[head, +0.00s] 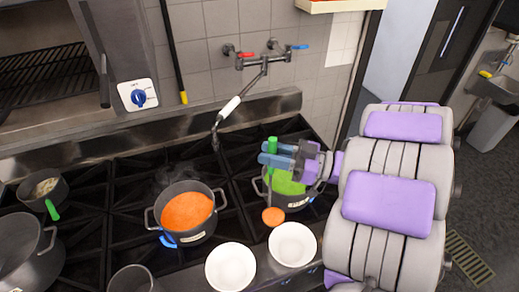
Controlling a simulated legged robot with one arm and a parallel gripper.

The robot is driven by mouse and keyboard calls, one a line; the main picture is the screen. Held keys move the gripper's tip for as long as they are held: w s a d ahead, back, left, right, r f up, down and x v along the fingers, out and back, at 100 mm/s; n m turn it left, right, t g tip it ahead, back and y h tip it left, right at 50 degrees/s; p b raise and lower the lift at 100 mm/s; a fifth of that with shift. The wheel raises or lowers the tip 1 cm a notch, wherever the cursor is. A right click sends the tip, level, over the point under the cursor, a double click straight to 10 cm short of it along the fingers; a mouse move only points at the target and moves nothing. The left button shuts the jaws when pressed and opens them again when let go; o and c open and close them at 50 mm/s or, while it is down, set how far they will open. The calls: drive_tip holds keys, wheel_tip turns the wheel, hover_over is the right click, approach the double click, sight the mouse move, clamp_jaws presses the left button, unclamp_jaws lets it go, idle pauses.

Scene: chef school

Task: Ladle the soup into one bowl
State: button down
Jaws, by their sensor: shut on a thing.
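My gripper (266,154) is shut on the green handle of a ladle (272,142), which hangs upright. The ladle's cup, at the lower end, shows orange soup in it. In the picture the cup is in front of the pot of green soup (287,204) and just above-left of the right white bowl (293,245); its height cannot be told. The left white bowl (230,268) stands beside it on the stove's front edge. Both bowls look empty. A dark pot of orange soup (187,229) stands on the burners to the left.
A small pan with a green handle (45,190) and a large grey pot (22,258) stand at the left. An empty-looking pot (132,280) is at the front edge. A pot-filler tap (229,107) reaches over the stove from the back wall.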

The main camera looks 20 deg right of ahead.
drive_tip(key=p+v, duration=0.2)
drive_tip(key=v, duration=0.5)
drive_tip(key=shift+s+r, duration=0.2)
drive_tip(key=shift+r, duration=0.05)
drive_tip(key=shift+w+a, duration=0.1)
drive_tip(key=shift+a, duration=0.05)
